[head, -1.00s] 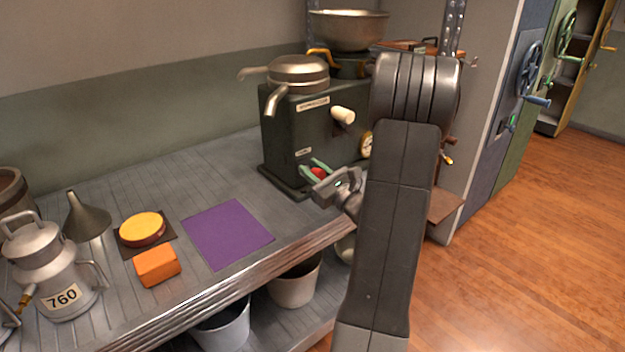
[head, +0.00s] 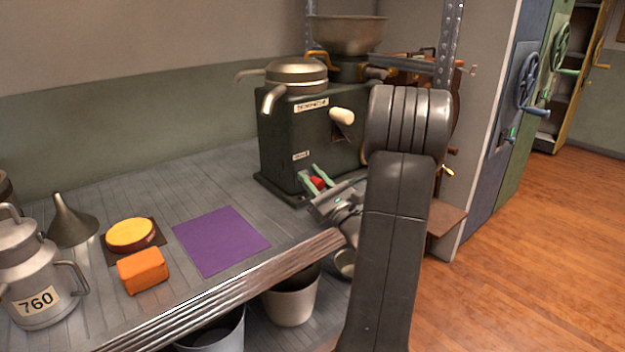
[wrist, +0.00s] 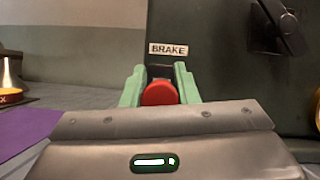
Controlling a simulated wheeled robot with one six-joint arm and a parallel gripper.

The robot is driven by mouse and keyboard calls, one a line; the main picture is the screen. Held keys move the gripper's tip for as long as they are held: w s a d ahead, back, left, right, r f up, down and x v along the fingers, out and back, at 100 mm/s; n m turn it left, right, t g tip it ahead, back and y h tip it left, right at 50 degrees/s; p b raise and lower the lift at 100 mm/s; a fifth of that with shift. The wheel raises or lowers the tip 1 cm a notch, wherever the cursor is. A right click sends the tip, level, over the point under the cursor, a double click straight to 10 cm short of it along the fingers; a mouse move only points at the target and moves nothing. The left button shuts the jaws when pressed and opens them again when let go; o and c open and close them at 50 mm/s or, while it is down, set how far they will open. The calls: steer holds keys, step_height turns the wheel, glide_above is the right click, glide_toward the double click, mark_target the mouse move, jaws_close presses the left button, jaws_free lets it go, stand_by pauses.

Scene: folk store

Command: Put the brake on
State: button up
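The dark green machine (head: 275,150) stands on the grey slatted bench. In the wrist view a white BRAKE label (wrist: 168,49) is on its front. Just below the label is a red knob (wrist: 160,93), which also shows in the head view (head: 317,183). My gripper (wrist: 160,80) has its two green fingers, one on each side of the red knob. The fingers stand apart; I cannot tell whether they touch the knob. The lever behind the knob is mostly hidden. In the head view my gripper (head: 312,177) is at the machine's lower front.
A cream crank knob (head: 342,116) sticks out above on the machine. A purple mat (head: 220,240), an orange block (head: 143,270) and a yellow round (head: 130,234) lie on the bench to the left. The metal bench edge (head: 230,292) runs close below my wrist. Buckets stand underneath.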

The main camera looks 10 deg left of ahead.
steer(key=o, duration=0.4)
steer(key=shift+s+d+f, duration=0.15)
steer(key=shift+s+d, duration=0.1)
steer(key=shift+d, duration=0.05)
steer(key=s+d+p, duration=0.2)
steer(key=s+d, duration=0.5)
steer(key=d, duration=0.3)
steer(key=shift+f+p, duration=0.15)
steer(key=shift+p, duration=0.2)
steer(key=shift+d, duration=0.1)
